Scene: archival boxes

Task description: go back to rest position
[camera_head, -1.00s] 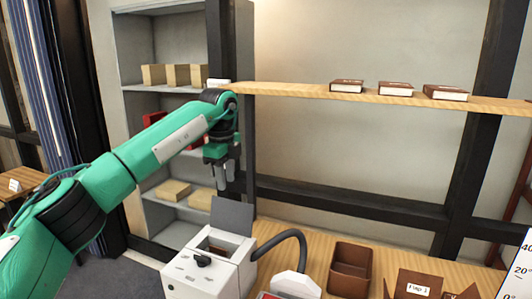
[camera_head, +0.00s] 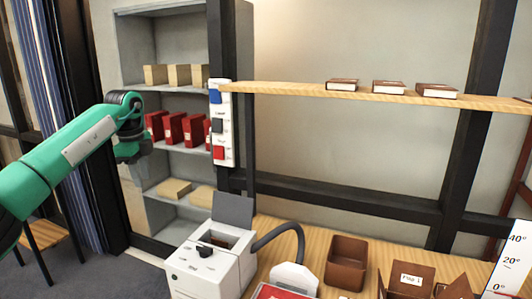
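My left gripper (camera_head: 139,172) hangs at the end of the green arm on the left, in front of the grey shelf unit (camera_head: 127,55). It points down and away from the camera, and its dark fingers are hard to make out against the shelf. Nothing can be seen held in it, and I cannot tell whether it is open or shut. My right gripper is not in view.
A white machine (camera_head: 205,262) with a raised grey lid stands at the workbench. A brown open box (camera_head: 347,263) and a labelled box (camera_head: 410,280) are on the bench (camera_head: 285,240). A wooden shelf (camera_head: 300,91) carries brown books (camera_head: 389,87). A switch panel (camera_head: 227,125) is on the post.

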